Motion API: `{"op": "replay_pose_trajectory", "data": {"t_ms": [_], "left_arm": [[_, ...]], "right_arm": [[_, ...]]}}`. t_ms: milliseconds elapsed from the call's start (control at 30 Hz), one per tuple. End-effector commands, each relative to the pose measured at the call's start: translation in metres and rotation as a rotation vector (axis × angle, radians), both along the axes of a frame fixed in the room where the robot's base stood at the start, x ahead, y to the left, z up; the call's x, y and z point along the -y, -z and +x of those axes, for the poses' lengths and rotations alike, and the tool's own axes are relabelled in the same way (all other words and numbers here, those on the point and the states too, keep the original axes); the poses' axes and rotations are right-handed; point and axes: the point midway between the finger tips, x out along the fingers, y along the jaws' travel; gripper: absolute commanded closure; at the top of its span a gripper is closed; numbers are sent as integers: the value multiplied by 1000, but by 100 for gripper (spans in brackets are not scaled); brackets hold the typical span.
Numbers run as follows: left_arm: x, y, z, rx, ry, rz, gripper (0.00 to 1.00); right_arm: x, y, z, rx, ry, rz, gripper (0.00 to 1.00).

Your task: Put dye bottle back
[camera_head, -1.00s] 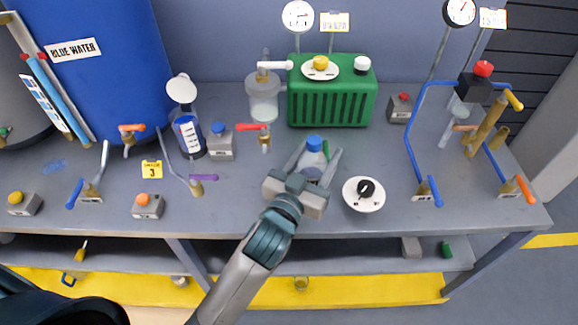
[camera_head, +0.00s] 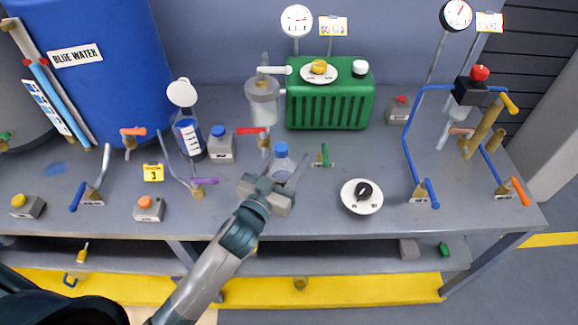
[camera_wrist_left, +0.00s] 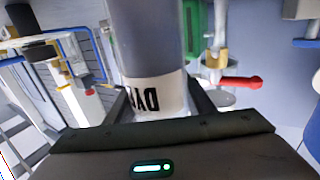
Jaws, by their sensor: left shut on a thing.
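My left gripper (camera_head: 279,173) is shut on the dye bottle (camera_head: 281,163), a small pale bottle with a blue cap. The bottle looks upright between the fingers, in front of the red-handled tap (camera_head: 252,131). In the left wrist view the dye bottle (camera_wrist_left: 148,45) fills the middle between the fingers, with its white DYE label upside down in the picture. The gripper hides the lower part of the bottle in the head view, so I cannot tell whether it touches the bench. My right gripper is not in view.
A green-handled valve (camera_head: 324,155) and a white dial (camera_head: 362,196) are to the right of the bottle. A purple-handled valve (camera_head: 203,181) and a grey block with a blue button (camera_head: 221,148) are to its left. The green tank (camera_head: 330,105) stands behind.

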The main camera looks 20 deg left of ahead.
Motion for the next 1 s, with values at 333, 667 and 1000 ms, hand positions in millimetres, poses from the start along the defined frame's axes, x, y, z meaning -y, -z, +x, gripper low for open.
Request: {"op": "replay_pose_trajectory", "data": {"t_ms": [333, 667, 1000], "left_arm": [[0, 32, 0, 0, 1, 1, 88], [0, 34, 0, 1, 1, 0, 88], [0, 35, -1, -1, 1, 1, 32]], "right_arm": [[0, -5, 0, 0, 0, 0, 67], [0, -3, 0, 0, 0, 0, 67], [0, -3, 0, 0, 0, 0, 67]]}}
